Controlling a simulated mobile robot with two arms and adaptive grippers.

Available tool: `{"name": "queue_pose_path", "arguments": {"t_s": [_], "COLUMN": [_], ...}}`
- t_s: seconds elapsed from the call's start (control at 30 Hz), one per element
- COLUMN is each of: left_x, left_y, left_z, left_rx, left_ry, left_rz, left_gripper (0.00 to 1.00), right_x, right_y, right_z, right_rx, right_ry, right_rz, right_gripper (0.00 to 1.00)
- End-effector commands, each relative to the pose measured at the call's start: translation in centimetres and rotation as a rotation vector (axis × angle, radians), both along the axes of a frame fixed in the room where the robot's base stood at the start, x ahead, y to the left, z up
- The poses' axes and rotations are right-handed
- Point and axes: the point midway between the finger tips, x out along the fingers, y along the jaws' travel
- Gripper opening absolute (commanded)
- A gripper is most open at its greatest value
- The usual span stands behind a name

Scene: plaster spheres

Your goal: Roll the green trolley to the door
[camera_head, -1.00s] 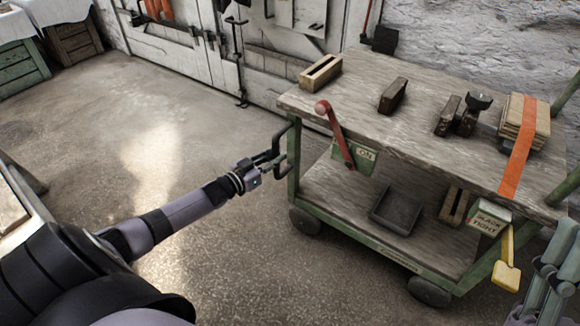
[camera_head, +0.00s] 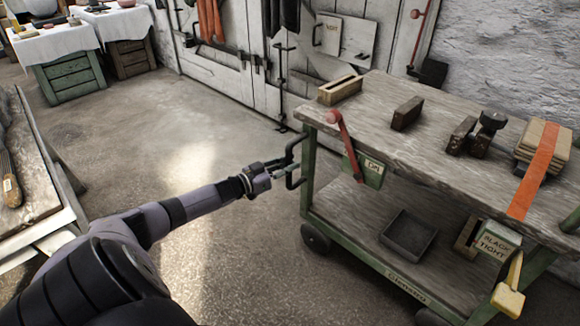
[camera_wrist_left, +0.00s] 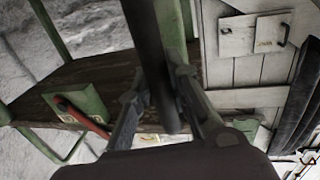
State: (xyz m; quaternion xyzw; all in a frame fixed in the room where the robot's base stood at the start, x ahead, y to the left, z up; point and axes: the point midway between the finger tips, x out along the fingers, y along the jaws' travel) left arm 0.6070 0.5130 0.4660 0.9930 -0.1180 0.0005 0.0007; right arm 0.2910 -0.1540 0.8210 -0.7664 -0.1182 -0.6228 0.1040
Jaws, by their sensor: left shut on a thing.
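The green trolley (camera_head: 352,250) stands at the right in the head view, with a grey wooden top, a lower shelf and dark wheels. Its black side handle (camera_head: 291,158) sticks out at the left end. My left gripper (camera_head: 280,170) is shut on this handle. In the left wrist view, the fingers (camera_wrist_left: 165,115) close around the dark handle bar (camera_wrist_left: 148,50). The white plank door (camera_head: 268,98) is behind the trolley, at the back wall. My right gripper is not in view.
A red lever (camera_head: 345,142) is on the trolley's side. Wooden blocks and a strapped stack (camera_head: 543,145) lie on top; a grey tray (camera_head: 408,237) is on the shelf. A bench (camera_head: 40,185) stands at the left, crates (camera_head: 70,78) at the back left. The floor between is clear.

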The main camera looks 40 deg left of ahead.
Motion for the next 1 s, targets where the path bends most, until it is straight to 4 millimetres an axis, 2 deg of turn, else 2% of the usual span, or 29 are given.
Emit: {"name": "queue_pose_path", "arguments": {"t_s": [0.03,0.17,0.2,0.5,0.83,1.0], "left_x": [0.1,0.1,0.1,0.1,-0.1,-1.4], "left_y": [0.6,0.7,0.8,0.6,0.4,0.7], "left_z": [0.2,0.2,0.3,0.2,0.1,-0.1], "left_rx": [0.002,0.003,0.003,0.003,0.002,0.003], "left_ry": [0.001,0.0,0.0,-0.001,0.001,0.004], "left_rz": [0.013,0.015,0.016,0.012,0.008,0.007], "left_gripper": [0.0,0.0,0.18,0.38,0.38,0.38], "right_x": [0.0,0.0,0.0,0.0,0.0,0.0], "right_y": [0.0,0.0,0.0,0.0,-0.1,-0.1], "right_z": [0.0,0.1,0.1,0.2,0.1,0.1], "right_rx": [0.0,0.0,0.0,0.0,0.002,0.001], "right_ry": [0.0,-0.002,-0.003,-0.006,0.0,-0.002], "right_rz": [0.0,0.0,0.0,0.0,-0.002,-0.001], "right_gripper": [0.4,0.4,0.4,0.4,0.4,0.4]}}
